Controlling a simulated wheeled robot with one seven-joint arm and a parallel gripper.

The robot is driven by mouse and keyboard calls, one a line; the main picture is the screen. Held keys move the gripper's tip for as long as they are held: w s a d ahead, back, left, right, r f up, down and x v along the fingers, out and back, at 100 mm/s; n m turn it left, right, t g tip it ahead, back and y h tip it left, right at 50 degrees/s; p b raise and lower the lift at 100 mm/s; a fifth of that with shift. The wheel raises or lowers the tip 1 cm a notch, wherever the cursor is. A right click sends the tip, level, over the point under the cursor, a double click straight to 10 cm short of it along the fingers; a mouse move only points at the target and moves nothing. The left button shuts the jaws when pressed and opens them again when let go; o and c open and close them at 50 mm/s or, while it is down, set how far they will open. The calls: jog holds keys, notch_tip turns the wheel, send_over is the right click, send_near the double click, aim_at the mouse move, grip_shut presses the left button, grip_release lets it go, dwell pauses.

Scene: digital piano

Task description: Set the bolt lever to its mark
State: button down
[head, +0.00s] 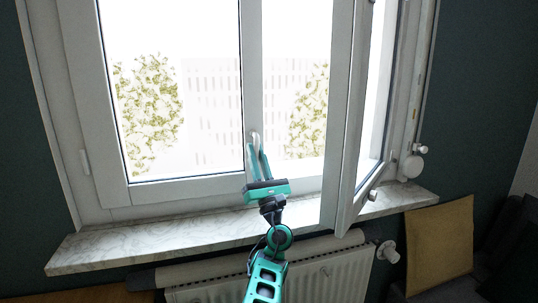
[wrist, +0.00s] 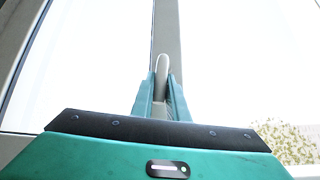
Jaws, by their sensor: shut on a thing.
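The bolt lever (head: 255,137) is a small pale handle on the white middle post of the window in the head view. In the wrist view the lever (wrist: 162,66) stands upright, its rounded top showing above the fingertips. My gripper (head: 256,151) reaches up to the post, its two teal fingers on either side of the lever. In the wrist view my gripper (wrist: 161,84) is shut on the lever. The fingers hide the lower part of the lever. I cannot make out its mark in either view.
The right window sash (head: 345,120) stands open into the room, to the right of my gripper. A marble sill (head: 150,247) runs below the window, with a white radiator (head: 335,275) under it. A brown board (head: 440,245) leans at the right. The left sash (head: 112,110) is beside the post.

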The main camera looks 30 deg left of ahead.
jog(key=shift+w+d+f+n+g+y, duration=0.15)
jog(key=shift+n+g+y, duration=0.15)
jog(key=shift+n+g, duration=0.25)
jog(key=shift+w+d+f+n+g+y, duration=0.15)
jog(key=shift+n+g+y, duration=0.15)
jog(key=shift+n+g, duration=0.2)
jog(key=shift+w+n, duration=0.1)
jog(key=shift+n, duration=0.15)
jog(key=c, duration=1.7)
grip_release()
jog(key=shift+r, duration=0.1)
jog(key=v, duration=1)
jog(key=shift+d+f, duration=0.2)
jog(key=shift+f, duration=0.1)
